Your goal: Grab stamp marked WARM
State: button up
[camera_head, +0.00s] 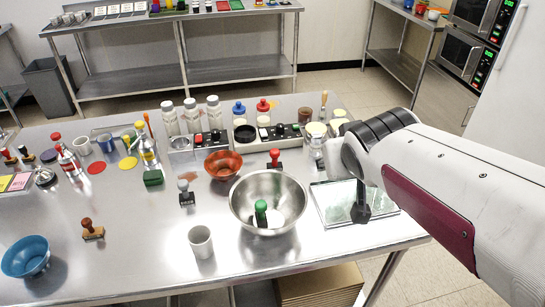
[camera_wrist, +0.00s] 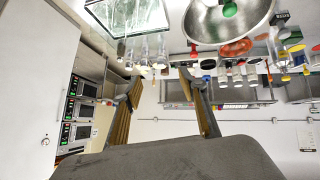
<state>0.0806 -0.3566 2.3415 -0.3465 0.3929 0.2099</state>
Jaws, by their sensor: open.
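Several stamps stand on the steel table, and no WARM marking is legible on any of them. A grey stamp (camera_head: 186,193) stands left of the steel bowl. A red-handled stamp (camera_head: 274,159) stands behind the bowl. A green-handled stamp (camera_head: 261,212) is inside the bowl and also shows in the wrist view (camera_wrist: 230,9). A brown wooden-handled stamp (camera_head: 92,230) is at the front left. My gripper (camera_head: 361,205) is at the table's right side, over the glass-like tray, apart from the stamps. In the wrist view its fingers (camera_wrist: 166,85) are spread and empty.
The steel bowl (camera_head: 238,205) is mid-table, with a white cup (camera_head: 200,243) in front and an orange bowl (camera_head: 223,165) behind. A flat tray (camera_head: 330,205) lies right. Bottles (camera_head: 191,118) and jars crowd the back. A blue bowl (camera_head: 25,257) is front left.

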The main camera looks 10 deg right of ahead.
jog(key=w+f+n+t+y, duration=0.2)
jog(key=w+t, duration=0.1)
jog(key=w, duration=1.4)
jog(key=w+a+f+n+y, duration=0.2)
jog(key=w+a+f+y, duration=0.2)
jog(key=w+f, duration=0.4)
jog(key=shift+a+f+n+y, duration=0.4)
jog(key=shift+f+y, duration=0.3)
jog(key=shift+f, duration=0.1)
jog(key=shift+w, duration=0.1)
jog(key=shift+f, duration=1.75)
jog(key=shift+f, duration=0.1)
